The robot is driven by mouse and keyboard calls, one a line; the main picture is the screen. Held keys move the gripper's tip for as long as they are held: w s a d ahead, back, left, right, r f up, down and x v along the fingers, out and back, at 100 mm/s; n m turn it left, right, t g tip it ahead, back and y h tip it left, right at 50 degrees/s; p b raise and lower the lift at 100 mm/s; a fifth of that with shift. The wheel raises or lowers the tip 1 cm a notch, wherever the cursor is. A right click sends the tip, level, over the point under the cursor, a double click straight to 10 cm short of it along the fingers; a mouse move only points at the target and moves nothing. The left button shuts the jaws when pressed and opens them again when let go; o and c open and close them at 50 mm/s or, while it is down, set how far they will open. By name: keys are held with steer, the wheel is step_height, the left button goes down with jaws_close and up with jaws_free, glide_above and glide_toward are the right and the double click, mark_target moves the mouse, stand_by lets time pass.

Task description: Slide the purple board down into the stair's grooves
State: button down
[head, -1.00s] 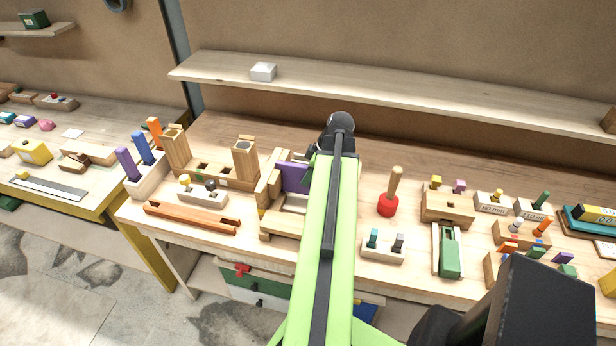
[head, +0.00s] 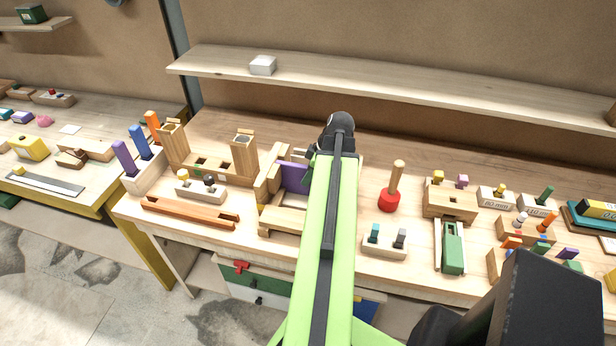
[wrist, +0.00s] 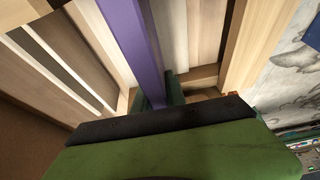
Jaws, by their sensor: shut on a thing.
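The purple board (head: 293,175) stands at the wooden stair (head: 272,188), partly hidden behind my green arm in the head view. In the wrist view the purple board (wrist: 136,45) runs upward from between my gripper's fingers (wrist: 158,95), with the stair's pale wooden sides (wrist: 258,40) on either side of it. My gripper is shut on the board. In the head view my arm hides the fingers and the stair's right part. I cannot tell how deep the board sits in the grooves.
A red-based peg with a wooden handle (head: 391,190) stands right of my arm. A small block with two pegs (head: 386,242) lies in front of it. A wooden fixture with two posts (head: 215,165) and an orange-brown trough (head: 190,212) are left of the stair.

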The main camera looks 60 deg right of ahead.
steer(key=shift+f, duration=0.2)
steer(key=c, duration=1.3)
jaws_free()
steer(key=shift+r, duration=0.1)
steer(key=p+v, duration=1.6)
steer(key=v, duration=0.1)
steer(key=shift+r, duration=0.2)
